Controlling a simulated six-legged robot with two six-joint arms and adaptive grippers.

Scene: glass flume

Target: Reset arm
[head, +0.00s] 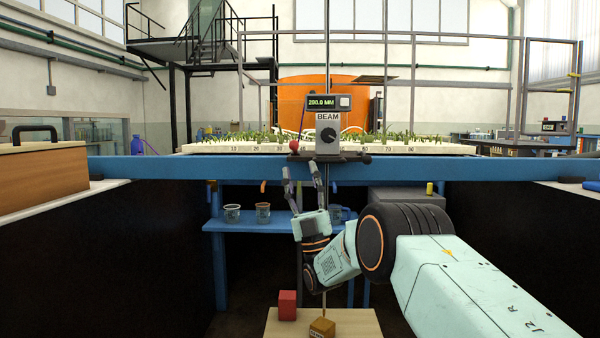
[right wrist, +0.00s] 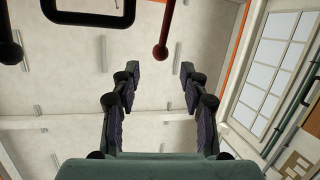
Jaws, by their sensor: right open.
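My right arm comes in from the right in the head view, and my right gripper (head: 302,182) points up just below the blue beam. Its two fingers are apart with nothing between them. In the right wrist view the open fingers of the right gripper (right wrist: 155,90) point up towards the ceiling. A red ball-ended lever (head: 294,146) on the BEAM instrument (head: 328,132) is just above the fingertips; the red ball (right wrist: 160,53) also shows beyond the fingers in the right wrist view, apart from them. My left gripper is not in view.
The blue beam (head: 130,168) spans the view in front of me. A blue table (head: 260,226) behind holds cups. A wooden box (head: 40,185) stands at the left.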

